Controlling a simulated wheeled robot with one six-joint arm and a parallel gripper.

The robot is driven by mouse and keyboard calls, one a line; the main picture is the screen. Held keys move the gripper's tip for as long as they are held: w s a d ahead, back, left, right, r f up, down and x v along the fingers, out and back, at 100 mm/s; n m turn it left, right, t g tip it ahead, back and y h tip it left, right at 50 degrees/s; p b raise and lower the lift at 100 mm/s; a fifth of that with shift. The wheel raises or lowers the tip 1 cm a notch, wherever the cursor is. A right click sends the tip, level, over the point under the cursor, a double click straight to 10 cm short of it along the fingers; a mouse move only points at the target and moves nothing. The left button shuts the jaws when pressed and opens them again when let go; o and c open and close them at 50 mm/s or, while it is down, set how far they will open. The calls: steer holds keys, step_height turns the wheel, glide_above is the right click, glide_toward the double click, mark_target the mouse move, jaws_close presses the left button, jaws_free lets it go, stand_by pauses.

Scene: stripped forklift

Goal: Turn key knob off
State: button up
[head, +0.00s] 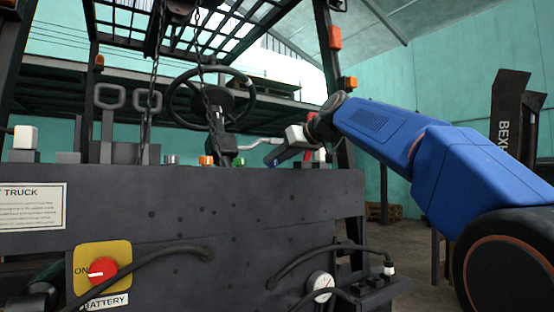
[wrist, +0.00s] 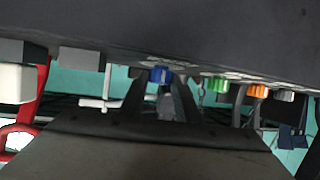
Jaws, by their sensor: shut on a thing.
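A small blue knob (wrist: 160,75) sits in a row on the dark panel in the wrist view, between the fingertips of my gripper (wrist: 161,86). The two dark fingers are shut on it, one on each side. In the head view my gripper (head: 280,158) reaches in from the right, low over the top of the dark front panel (head: 200,210). The knob is mostly hidden by the fingers there. No label for the key knob can be read, and the knob's exact turn angle cannot be told.
Green (wrist: 218,84) and orange (wrist: 258,91) knobs stand beside the blue one. The steering wheel (head: 173,97) and hanging chains (head: 152,85) are to the left. A red rotary switch (head: 102,270) marked BATTERY is low on the front panel. A white block (wrist: 17,82) is near my gripper.

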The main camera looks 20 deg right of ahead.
steer(key=shift+f, duration=0.1)
steer(key=o, duration=1)
steer(key=shift+o, duration=0.2)
steer(key=v, duration=1.7)
steer(key=shift+s+d, duration=0.1)
steer(key=shift+s, duration=0.05)
steer(key=s+f+m+g+h, duration=0.2)
steer(key=s+f, duration=0.7)
steer(key=f, duration=1.1)
steer(key=s+a+f+m+g+h, duration=0.1)
steer(key=s+f, duration=0.9)
steer(key=f, duration=1.1)
steer(key=s+f+m+g+h, duration=0.2)
steer(key=s+f, duration=0.7)
steer(key=f, duration=1.1)
steer(key=shift+s+a+f+m+g+h, duration=0.25)
steer(key=shift+g+h, duration=0.45)
steer(key=shift+g, duration=0.4)
